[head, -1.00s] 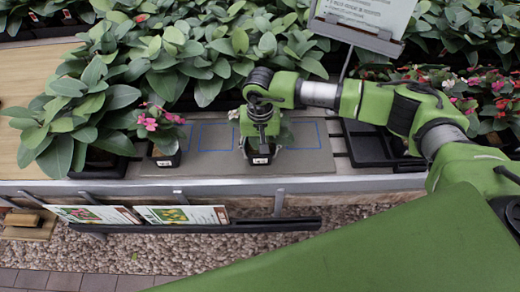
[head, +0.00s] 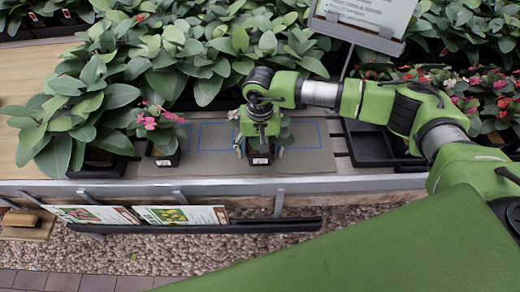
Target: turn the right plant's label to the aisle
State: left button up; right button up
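The right plant (head: 260,160) is in a small dark square pot with a white label on the side facing the front aisle. It stands on the grey mat (head: 220,187), inside or near a blue outlined square. My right gripper (head: 260,148) is above and around this pot, pointing down, and hides most of the plant. Its fingers show on both sides of the pot; I cannot tell whether they touch it. A second potted plant (head: 161,125) with pink flowers stands to the left, its white label also facing the front. My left gripper is not in view.
Large leafy plants (head: 180,55) crowd behind the mat. An empty black tray (head: 375,145) lies to the right, and a sign (head: 365,15) stands behind. A rail with cards (head: 180,215) runs below the bench's front edge. Free mat shows right of the pot.

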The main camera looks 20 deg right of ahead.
notch_tip(320, 180, up, 12)
jog(key=shift+r, duration=0.1)
dwell(0.4)
